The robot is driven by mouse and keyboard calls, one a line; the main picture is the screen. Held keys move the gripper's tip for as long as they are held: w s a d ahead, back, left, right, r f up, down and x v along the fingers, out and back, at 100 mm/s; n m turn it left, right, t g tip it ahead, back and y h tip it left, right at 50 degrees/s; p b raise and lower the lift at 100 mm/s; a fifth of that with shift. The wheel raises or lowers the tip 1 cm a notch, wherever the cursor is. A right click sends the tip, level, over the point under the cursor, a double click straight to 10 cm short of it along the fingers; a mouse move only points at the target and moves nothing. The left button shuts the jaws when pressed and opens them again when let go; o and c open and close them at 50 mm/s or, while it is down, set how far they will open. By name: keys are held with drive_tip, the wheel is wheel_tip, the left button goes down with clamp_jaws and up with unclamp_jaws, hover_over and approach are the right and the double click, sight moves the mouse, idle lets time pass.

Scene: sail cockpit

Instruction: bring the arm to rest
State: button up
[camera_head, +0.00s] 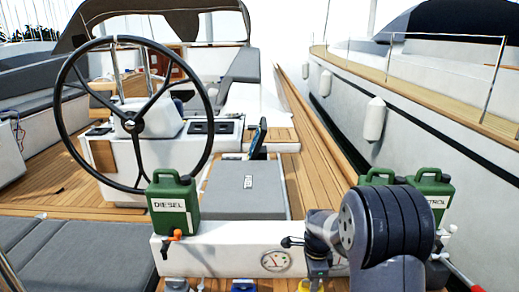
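My arm (385,222), dark grey, stands raised in the lower right of the head view, with a large rounded joint near the camera. Its wrist bends left and down, and my gripper (318,266) points downward in front of the white panel (215,255), just right of the round gauge (275,261). The fingertips are small and unclear, so I cannot tell whether it is open or holds anything. A yellow item (311,286) shows just below it at the picture's bottom edge, mostly cut off.
A green DIESEL can (173,208) stands on the panel's left end, above an orange-handled valve (174,237). More green cans (434,188) stand right, partly behind my arm. A black steering wheel (141,122) rises at left. Grey cushions (70,262) lie lower left. Another hull (420,140) lies right.

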idle(0.3)
wheel_tip(320, 180, up, 11)
wheel_tip(320, 180, down, 11)
drive_tip(key=shift+r, duration=0.2)
drive_tip(key=shift+f, duration=0.25)
drive_tip(key=n, duration=1)
drive_tip(key=shift+p, duration=0.3)
drive_tip(key=shift+r, duration=0.15)
